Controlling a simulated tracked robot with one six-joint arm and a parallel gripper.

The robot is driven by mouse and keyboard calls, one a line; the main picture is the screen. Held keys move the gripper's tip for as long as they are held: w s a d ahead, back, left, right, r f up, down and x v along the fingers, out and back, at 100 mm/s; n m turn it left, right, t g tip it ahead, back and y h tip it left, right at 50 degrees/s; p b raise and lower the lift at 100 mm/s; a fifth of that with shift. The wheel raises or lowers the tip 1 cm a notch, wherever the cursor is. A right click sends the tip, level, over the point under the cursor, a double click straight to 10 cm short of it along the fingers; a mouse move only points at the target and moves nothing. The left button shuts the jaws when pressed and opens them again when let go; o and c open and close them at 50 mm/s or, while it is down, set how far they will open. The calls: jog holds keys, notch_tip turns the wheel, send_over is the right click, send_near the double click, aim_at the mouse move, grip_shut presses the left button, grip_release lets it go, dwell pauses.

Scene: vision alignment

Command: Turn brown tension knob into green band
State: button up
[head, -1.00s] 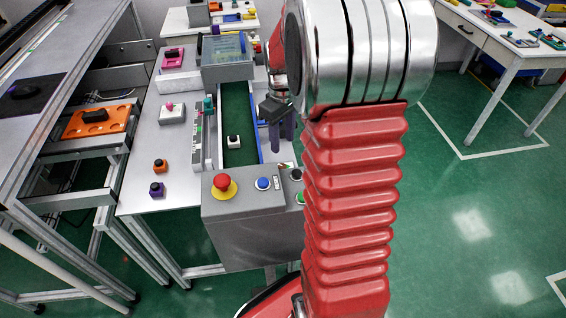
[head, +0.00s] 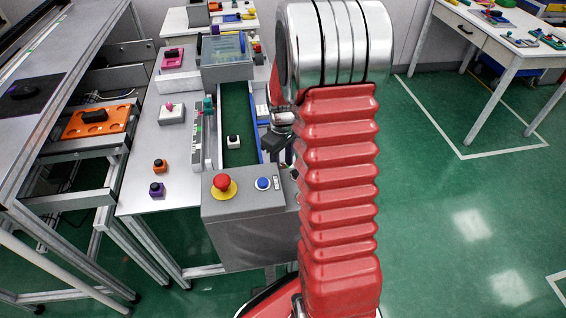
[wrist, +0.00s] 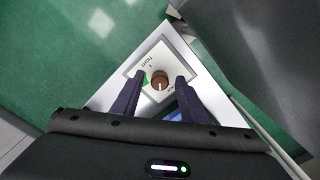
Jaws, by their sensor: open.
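The brown tension knob (wrist: 159,80) sits on a pale panel (wrist: 150,62) in the wrist view, with a light pointer line on its top. A green band (wrist: 143,79) shows beside the knob on its left. My gripper (wrist: 155,82) is open, its two dark fingers reaching toward the knob, one on each side; I cannot tell whether they touch it. In the head view my gripper (head: 275,143) is partly hidden by my arm at the right side of the conveyor, and the knob is hidden.
A grey control box (head: 250,225) with a red emergency button (head: 222,183) and a blue button (head: 263,184) stands at the near end. Open floor lies to the right.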

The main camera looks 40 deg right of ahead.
jog(key=shift+c, duration=0.5)
jog(key=c, duration=0.9)
jog(key=shift+d, duration=0.1)
grip_shut()
